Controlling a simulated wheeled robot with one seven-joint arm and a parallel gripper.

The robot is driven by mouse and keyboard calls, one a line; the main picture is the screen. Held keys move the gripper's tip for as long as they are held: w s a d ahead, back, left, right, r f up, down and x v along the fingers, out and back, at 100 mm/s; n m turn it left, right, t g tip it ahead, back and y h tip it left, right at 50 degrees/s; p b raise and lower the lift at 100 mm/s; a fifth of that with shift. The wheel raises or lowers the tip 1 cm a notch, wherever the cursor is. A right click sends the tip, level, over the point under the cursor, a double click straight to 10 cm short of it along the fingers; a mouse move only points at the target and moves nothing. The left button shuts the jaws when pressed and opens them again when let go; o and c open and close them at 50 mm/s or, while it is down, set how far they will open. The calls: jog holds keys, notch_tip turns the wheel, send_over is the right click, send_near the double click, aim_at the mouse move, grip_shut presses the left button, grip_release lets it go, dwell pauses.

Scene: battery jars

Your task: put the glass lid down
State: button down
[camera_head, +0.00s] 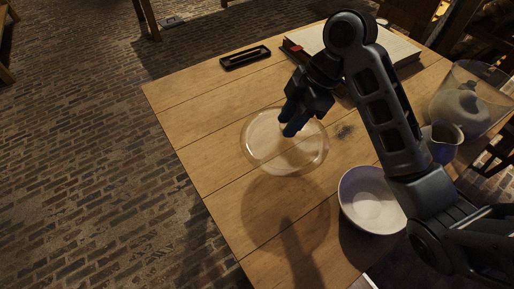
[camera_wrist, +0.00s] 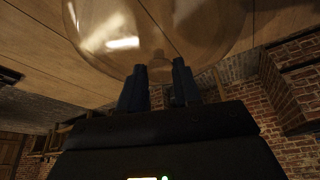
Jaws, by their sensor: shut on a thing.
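The glass lid (camera_head: 265,150) is a round clear disc over the left part of the wooden table. My gripper (camera_head: 290,126) is shut on it near its middle, from above. The exact grip point on the lid is partly hidden by the fingers.
A white bowl (camera_head: 372,198) stands at the table's front right. A glass jar (camera_head: 470,98) and a dark jug (camera_head: 443,142) are at the right edge. A dark tray (camera_head: 246,57) and a large book (camera_head: 400,50) lie at the back. The wood left of the bowl is clear.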

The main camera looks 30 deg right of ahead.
aim_at(255, 141)
jog(key=w+a+f, duration=0.1)
jog(key=a, duration=0.1)
jog(key=w+a+f, duration=0.1)
jog(key=a+f, duration=0.2)
jog(key=a, duration=0.1)
jog(key=shift+w+a+f+p, duration=0.25)
jog(key=shift+w+a+p, duration=0.05)
jog(key=shift+w+a, duration=0.1)
jog(key=shift+f, duration=2)
jog(key=shift+a+f, duration=0.1)
jog(key=shift+f, duration=0.15)
jog(key=c, duration=0.8)
grip_release()
jog(key=v, duration=1.2)
jog(key=shift+r+p, duration=0.2)
jog(key=shift+p, duration=0.1)
